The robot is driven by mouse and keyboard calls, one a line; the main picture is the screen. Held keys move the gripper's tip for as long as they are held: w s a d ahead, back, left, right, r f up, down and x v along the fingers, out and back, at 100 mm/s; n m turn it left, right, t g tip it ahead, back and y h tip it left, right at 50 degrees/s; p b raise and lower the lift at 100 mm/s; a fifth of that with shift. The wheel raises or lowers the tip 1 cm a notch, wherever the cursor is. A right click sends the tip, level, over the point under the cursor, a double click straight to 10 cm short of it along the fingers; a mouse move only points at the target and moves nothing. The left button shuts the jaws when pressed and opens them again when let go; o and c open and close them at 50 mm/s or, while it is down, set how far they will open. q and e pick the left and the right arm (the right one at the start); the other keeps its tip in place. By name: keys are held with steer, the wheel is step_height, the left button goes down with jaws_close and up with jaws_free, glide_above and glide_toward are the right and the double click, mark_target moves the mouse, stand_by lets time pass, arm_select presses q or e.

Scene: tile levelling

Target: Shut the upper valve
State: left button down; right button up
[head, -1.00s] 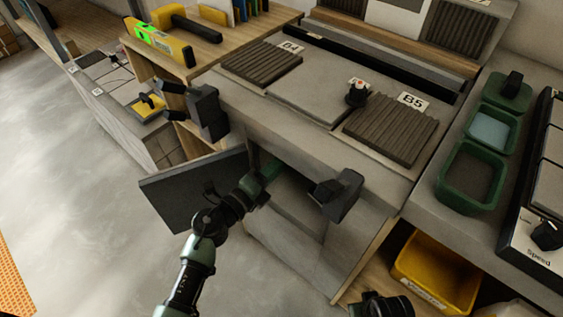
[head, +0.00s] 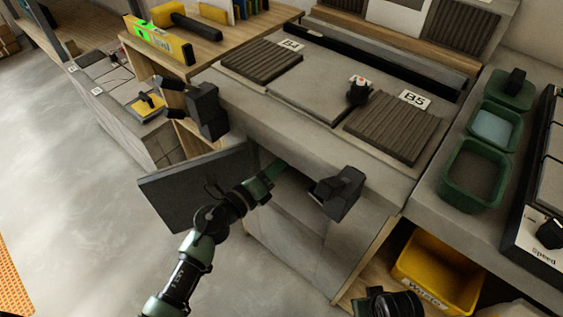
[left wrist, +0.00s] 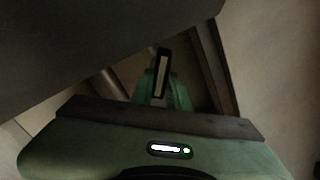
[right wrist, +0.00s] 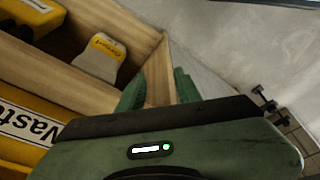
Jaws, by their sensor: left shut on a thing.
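My left gripper (left wrist: 162,98) is inside the space under the worktop, and its green fingers are shut on a dark upright handle (left wrist: 162,70) with a pale face in the left wrist view. I cannot tell whether this handle is the upper valve's. In the head view the left gripper (head: 267,176) reaches in behind the open dark door (head: 178,195), and its fingertips are hidden. No valve body is clear in any view. My right gripper (right wrist: 158,92) is open and empty in the right wrist view, in front of a wooden shelf.
The worktop (head: 235,105) overhangs the left arm. A dark block (head: 340,193) is at its front edge, right of the left gripper. A yellow waste bin (head: 425,272) stands in the wooden shelf at lower right. Free floor (head: 70,230) lies at left.

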arm_select(q)
steer(key=shift+m, duration=0.8)
arm_select(e)
steer(key=shift+r, duration=0.75)
arm_select(q)
steer(key=c, duration=1.4)
jaws_free()
steer(key=shift+a, duration=0.1)
steer(key=shift+o, duration=0.2)
arm_select(e)
steer(key=shift+a, duration=0.1)
arm_select(q)
steer(key=v, duration=0.7)
steer(key=shift+s+a+b, duration=0.25)
steer(key=shift+s+b, duration=0.05)
steer(key=shift+b, duration=0.1)
arm_select(e)
steer(key=shift+w+r, duration=0.15)
steer(key=shift+r, duration=0.95)
